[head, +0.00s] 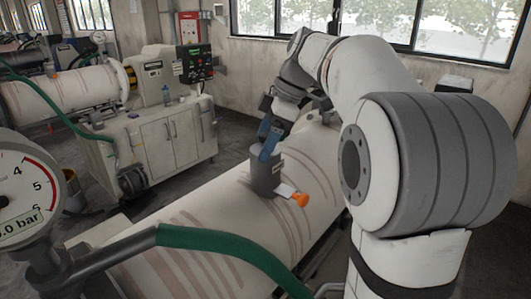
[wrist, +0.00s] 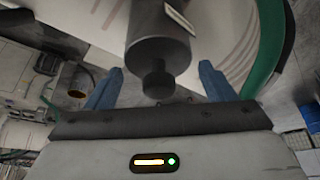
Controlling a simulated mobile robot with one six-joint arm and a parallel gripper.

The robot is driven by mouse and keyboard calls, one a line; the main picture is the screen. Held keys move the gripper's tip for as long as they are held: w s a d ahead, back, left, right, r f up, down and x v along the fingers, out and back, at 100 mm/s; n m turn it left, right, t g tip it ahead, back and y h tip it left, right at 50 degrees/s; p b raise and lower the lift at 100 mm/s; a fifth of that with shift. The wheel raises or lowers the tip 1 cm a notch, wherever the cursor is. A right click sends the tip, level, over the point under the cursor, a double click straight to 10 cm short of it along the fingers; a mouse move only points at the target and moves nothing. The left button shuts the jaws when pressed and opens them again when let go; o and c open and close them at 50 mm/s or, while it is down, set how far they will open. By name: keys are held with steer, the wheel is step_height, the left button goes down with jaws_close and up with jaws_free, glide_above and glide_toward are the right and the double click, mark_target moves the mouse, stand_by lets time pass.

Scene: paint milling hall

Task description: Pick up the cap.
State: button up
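A dark grey cylinder with a small round knob, which looks like the cap (head: 264,178), stands on top of the pale, striped drum (head: 195,236). In the wrist view the cap (wrist: 158,45) points its knob toward my gripper (wrist: 162,70). The blue fingers are open, one on each side of the knob, with a visible gap on both sides. In the head view my gripper (head: 267,152) is right at the cap's top and hides the knob.
An orange knob (head: 301,200) and a white tag stick out beside the cap. A green hose (head: 225,250) and a pressure gauge (head: 22,190) are in the foreground. A grey cabinet (head: 172,140) and another drum stand at the back left. Dark floor shows between them.

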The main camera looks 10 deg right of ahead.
steer(key=c, duration=0.9)
steer(key=shift+c, duration=0.3)
steer(key=shift+r, duration=0.15)
